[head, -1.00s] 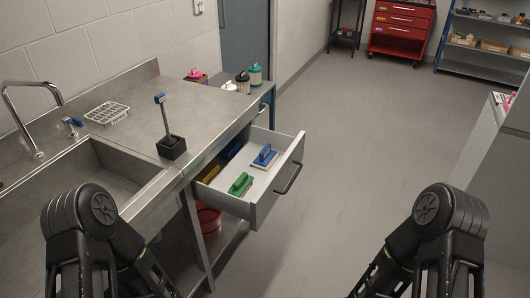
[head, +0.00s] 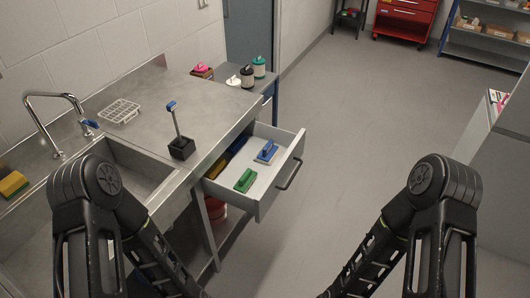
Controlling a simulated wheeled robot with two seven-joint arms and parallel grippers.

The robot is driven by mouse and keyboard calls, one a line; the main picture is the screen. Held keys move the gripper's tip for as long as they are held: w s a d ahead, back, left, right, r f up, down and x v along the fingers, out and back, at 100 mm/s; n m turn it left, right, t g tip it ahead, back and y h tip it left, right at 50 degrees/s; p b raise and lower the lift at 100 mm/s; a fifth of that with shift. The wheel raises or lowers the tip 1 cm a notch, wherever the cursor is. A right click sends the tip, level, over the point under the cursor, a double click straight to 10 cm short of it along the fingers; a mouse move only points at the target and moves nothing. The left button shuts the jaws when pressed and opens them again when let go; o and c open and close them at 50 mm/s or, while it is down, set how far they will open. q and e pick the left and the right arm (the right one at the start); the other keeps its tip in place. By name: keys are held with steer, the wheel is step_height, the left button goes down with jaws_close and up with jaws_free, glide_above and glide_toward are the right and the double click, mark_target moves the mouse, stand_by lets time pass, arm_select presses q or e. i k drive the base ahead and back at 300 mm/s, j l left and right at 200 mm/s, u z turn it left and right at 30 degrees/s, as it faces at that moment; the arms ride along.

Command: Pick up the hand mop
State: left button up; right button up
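No thing in view can be surely told as the hand mop. A long-handled tool with a blue tip (head: 171,106) stands upright in a black square holder (head: 181,149) on the steel counter. In the open drawer (head: 265,204) lie a green-handled pad (head: 245,180), a blue-handled pad (head: 267,152), and partly hidden yellow and blue items (head: 217,166) near the counter side. My left and right arms show at the bottom left and right, but both grippers are below the picture. Neither arm touches these things.
A white wire rack (head: 119,111) lies on the counter. The drawer juts into the aisle. Open floor (head: 350,140) lies to its right.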

mark_target(267, 155)
steer(key=i+u, duration=0.1)
steer(key=u, duration=0.35)
steer(key=l+u, duration=0.15)
steer(key=u, duration=0.3)
steer(key=i+l+u, duration=0.1)
steer(key=u, duration=0.35)
steer(key=i+l+u, duration=0.1)
steer(key=l+u, duration=0.3)
steer(key=l, duration=0.45)
steer(key=l+u, duration=0.35)
steer(key=l, duration=1.15)
steer(key=k+l+u, duration=0.2)
steer(key=k, duration=0.3)
steer(key=i+j+z, duration=0.15)
steer(key=i, duration=0.25)
steer(key=i+l, duration=0.1)
steer(key=i, duration=0.1)
